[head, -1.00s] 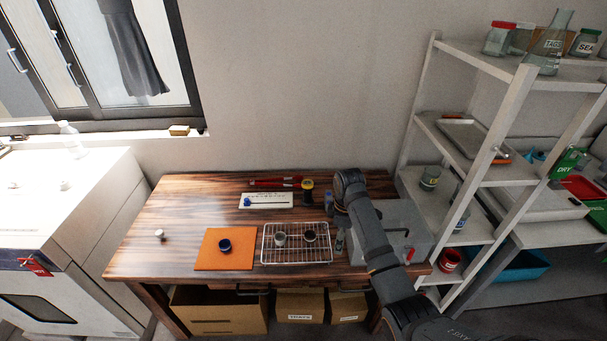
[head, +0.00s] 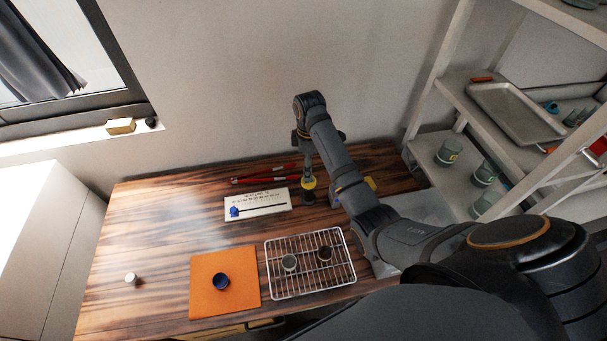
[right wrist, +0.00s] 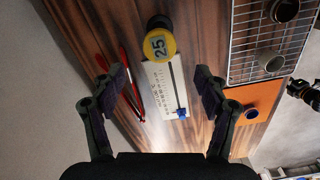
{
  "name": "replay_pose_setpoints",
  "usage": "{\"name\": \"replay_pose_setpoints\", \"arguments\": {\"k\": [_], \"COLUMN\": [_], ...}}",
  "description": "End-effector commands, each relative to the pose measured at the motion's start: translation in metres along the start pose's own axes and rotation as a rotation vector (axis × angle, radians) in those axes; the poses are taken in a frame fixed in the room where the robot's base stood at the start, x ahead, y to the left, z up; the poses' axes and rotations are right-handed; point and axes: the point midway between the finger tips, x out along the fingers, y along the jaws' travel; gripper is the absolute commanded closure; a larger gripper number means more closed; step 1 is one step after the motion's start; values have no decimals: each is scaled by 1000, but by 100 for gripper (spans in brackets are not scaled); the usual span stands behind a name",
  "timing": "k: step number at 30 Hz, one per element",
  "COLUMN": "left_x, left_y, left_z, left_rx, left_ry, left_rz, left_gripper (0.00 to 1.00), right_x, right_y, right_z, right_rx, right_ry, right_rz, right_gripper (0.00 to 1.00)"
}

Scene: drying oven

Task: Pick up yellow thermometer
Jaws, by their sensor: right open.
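The yellow thermometer (head: 308,184), a dark stand with a yellow round dial, stands on the wooden table at the right end of a white card. Its dial, marked 25, also shows in the right wrist view (right wrist: 160,44). My right gripper (right wrist: 160,84) is open, its two fingers spread apart above the card, with the dial beyond the gap between the fingertips. My left gripper is not in view.
The white card (head: 262,204) with a blue-ended slider and red pen-like tools (head: 262,175) lie close by. A wire rack (head: 275,284) with two small cups and an orange mat (head: 205,301) with a blue-rimmed cup are in front. Shelves (head: 468,120) stand at right.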

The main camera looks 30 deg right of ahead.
Motion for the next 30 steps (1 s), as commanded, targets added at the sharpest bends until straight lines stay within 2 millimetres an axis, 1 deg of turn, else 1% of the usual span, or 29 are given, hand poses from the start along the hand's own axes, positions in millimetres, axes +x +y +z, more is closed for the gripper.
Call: {"name": "replay_pose_setpoints", "arguments": {"k": [1, 3, 6, 7, 10, 11, 15, 17, 20, 21, 24, 27, 30], "left_x": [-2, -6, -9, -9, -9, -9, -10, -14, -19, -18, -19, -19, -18], "left_y": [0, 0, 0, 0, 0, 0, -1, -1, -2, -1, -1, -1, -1], "left_z": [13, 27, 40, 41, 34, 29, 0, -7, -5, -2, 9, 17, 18], "left_rx": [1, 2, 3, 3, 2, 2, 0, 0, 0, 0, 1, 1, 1], "left_ry": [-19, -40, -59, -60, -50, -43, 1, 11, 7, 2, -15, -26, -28], "left_rz": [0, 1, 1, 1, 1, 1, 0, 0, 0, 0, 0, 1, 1], "left_gripper": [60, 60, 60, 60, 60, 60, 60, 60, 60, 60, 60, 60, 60], "right_x": [6, 19, 36, 40, 48, 50, 54, 62, 80, 88, 99, 102, 102], "right_y": [-1, -2, -1, -1, 0, 0, 0, 0, 2, 2, 2, 2, 2], "right_z": [0, 0, 0, 0, 0, 0, 0, -1, -2, -1, -2, -2, -2], "right_rx": [0, 0, 0, 0, 0, 0, 0, 0, 0, 0, 0, 0, 0], "right_ry": [-2, -2, -1, -1, -1, 0, -1, -2, -3, -3, -1, -1, -1], "right_rz": [-5, -7, -5, -5, -2, -2, -4, -6, -6, -5, -3, -1, -1], "right_gripper": [26, 26, 26, 26, 26, 26, 26, 26, 26, 26, 26, 26, 26]}}
